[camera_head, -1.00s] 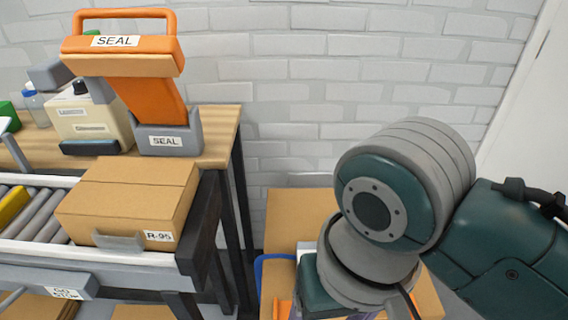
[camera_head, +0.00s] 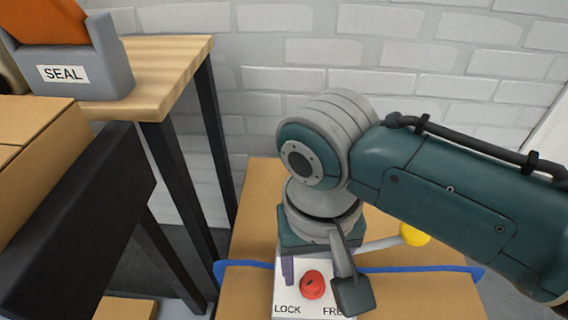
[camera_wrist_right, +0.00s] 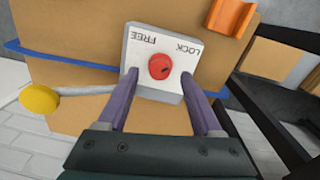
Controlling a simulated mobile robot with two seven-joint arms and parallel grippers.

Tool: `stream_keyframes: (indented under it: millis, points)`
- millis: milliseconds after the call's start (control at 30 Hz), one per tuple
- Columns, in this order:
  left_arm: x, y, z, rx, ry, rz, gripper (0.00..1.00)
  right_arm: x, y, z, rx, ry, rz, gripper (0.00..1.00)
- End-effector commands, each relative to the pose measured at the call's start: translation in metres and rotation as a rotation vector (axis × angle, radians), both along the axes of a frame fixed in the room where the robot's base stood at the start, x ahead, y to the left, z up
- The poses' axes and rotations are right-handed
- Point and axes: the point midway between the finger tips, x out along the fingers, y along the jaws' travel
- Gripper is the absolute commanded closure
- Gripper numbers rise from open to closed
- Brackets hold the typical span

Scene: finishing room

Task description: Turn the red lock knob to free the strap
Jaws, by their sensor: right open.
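The red lock knob (camera_head: 313,285) sits on a white plate (camera_head: 287,297) marked LOCK on the left and FREE on the right. It also shows in the right wrist view (camera_wrist_right: 160,66), with a small dark mark on it. A blue strap (camera_head: 243,264) runs across the cardboard under the plate. My right gripper (camera_head: 302,268) points down over the plate, partly hidden by its own wrist. In the right wrist view its purple fingers (camera_wrist_right: 160,73) are open and empty, one on each side of the knob. I cannot tell their height above the plate. My left gripper is not in view.
A lever with a yellow ball (camera_head: 414,235) sticks out to the right of the plate. An orange part (camera_wrist_right: 232,17) lies on the cardboard near the plate. A wooden table (camera_head: 165,75) and a dark conveyor frame (camera_head: 80,215) stand at the left, before a white brick wall.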

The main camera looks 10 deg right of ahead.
Motion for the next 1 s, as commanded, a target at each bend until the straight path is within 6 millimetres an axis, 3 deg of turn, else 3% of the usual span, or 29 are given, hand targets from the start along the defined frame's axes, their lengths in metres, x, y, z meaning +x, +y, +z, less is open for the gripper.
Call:
stream_keyframes:
  millis: [33,133,500,1000]
  points:
    - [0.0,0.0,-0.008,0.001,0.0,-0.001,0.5,0.0,0.0,-0.012,-0.001,0.001,0.0,0.33]
    - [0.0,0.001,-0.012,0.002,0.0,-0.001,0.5,0.0,0.0,-0.02,0.0,0.0,0.001,0.33]
    - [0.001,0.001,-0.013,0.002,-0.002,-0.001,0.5,0.0,0.0,-0.024,0.001,0.0,0.001,0.34]
    - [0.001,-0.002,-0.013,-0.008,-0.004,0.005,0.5,0.0,-0.001,-0.024,0.0,0.0,0.001,0.91]
